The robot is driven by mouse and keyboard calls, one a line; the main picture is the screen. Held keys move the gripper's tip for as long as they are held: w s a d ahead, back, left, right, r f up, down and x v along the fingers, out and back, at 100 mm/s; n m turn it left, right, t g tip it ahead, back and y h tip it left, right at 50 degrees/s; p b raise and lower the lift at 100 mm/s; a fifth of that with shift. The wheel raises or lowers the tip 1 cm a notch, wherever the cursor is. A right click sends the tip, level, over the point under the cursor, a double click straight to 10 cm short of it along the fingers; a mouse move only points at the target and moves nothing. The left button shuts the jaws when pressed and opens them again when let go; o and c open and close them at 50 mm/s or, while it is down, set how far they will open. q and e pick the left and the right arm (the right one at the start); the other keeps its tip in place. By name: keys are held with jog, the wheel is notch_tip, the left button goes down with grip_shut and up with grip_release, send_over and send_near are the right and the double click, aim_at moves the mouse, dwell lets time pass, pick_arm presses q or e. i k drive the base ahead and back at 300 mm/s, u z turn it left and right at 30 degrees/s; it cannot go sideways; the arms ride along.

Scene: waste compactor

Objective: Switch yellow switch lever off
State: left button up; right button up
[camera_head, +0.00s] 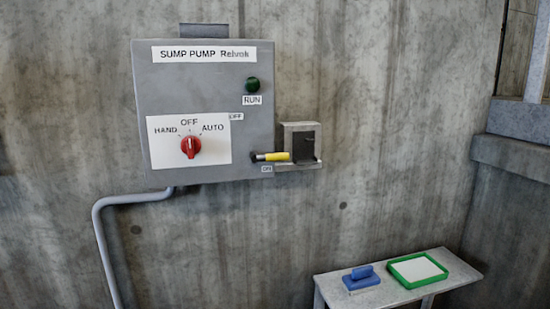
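A grey control box (205,75) labelled SUMP PUMP is mounted on the concrete wall. A yellow switch lever (277,157) with a dark tip sticks out to the left from a grey bracket (300,128) with a dark block at the box's right edge. The lever lies about level, just above the ON label (267,169). The OFF label (236,117) is higher up, above the lever. Neither of my grippers is in view.
A red rotary knob (190,147) on a white panel points up toward OFF. A dark green RUN light (252,85) is above. A grey pipe (104,240) runs down at left. A bench (330,290) at lower right holds a blue object (361,277) and a green-rimmed tray (418,283).

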aim_at(280, 156)
jog(key=z, duration=0.45)
jog(key=k, duration=1.15)
jog(key=z, duration=1.4)
jog(key=i, duration=1.2)
jog(key=u, duration=0.8)
jog(key=i, duration=0.95)
jog(key=u, duration=1.1)
